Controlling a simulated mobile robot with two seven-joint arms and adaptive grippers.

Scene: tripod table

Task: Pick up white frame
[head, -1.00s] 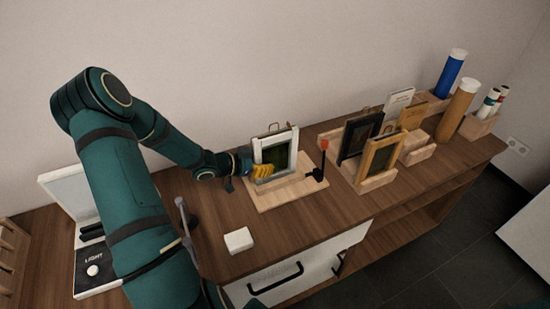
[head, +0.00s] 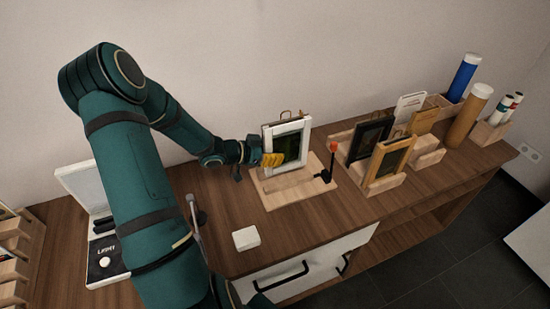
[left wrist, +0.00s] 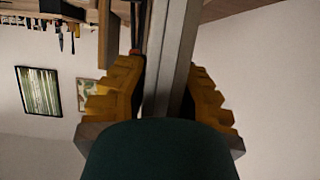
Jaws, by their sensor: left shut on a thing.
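The white frame (head: 305,129) stands upright, slightly tilted, at the wooden stand (head: 285,194) in the head view. A dark picture fills it. My left gripper (head: 272,160), with yellow fingers, is shut on its left side. In the left wrist view the yellow fingers of the left gripper (left wrist: 160,95) lie on both sides of the pale frame edge (left wrist: 177,60). Whether the frame's bottom touches the stand I cannot tell. My right gripper is not in view.
A black frame (head: 368,140) and a wooden frame (head: 388,160) stand in holders to the right. A small upright piece with a red top (head: 333,146) is at the stand's right. A white block (head: 246,238) lies in front. Tubes (head: 468,115) stand farther right.

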